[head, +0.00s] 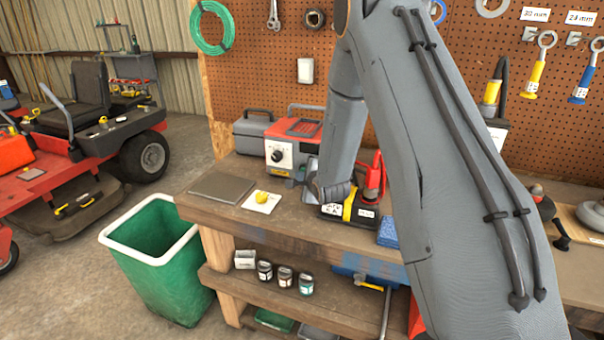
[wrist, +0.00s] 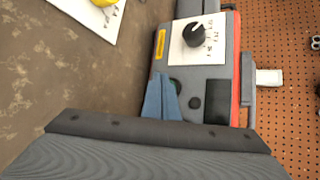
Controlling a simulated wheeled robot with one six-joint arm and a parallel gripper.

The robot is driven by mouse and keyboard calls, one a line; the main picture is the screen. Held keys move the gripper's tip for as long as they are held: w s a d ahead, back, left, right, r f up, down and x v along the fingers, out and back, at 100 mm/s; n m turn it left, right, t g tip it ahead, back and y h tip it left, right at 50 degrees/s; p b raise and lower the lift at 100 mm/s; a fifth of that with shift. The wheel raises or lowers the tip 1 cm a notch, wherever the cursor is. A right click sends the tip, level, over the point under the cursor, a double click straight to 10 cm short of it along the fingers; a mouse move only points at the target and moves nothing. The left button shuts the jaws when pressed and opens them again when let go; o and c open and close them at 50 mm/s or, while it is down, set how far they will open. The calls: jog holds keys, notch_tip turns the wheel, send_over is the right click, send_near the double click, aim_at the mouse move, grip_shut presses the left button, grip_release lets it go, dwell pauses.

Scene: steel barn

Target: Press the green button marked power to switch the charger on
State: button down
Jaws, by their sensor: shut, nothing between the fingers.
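The charger (head: 281,153) is a grey and red box with a white dial panel, standing on the workbench near the pegboard. In the wrist view the charger (wrist: 226,60) shows its black dial, a yellow label, a dark window and small round buttons. A dark green round button (wrist: 177,86) is partly hidden behind my fingers; its marking is not readable. My gripper (wrist: 159,78) is shut and empty, with its blue-grey fingertips close in front of the charger's face beside that button. I cannot tell whether they touch.
A yellow item on a white card (head: 262,202) and a grey plate (head: 222,187) lie on the bench (head: 190,203). A green bin (head: 150,255) stands at the left.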

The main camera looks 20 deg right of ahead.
jog(key=shift+w+d, duration=0.6)
dwell(1.0)
jog(key=shift+s+f, duration=0.1)
jog(key=shift+s+a+f, duration=0.15)
jog(key=shift+s+a, duration=0.2)
jog(key=shift+s, duration=0.4)
jog(key=shift+s+a, duration=0.15)
jog(key=shift+a, duration=0.25)
jog(key=shift+s+a+p, duration=0.45)
jog(key=shift+s+a, duration=0.45)
jog(key=shift+s, duration=0.3)
jog(key=shift+s+a+p, duration=0.4)
jog(key=shift+s+a, duration=0.45)
jog(key=shift+s, duration=0.35)
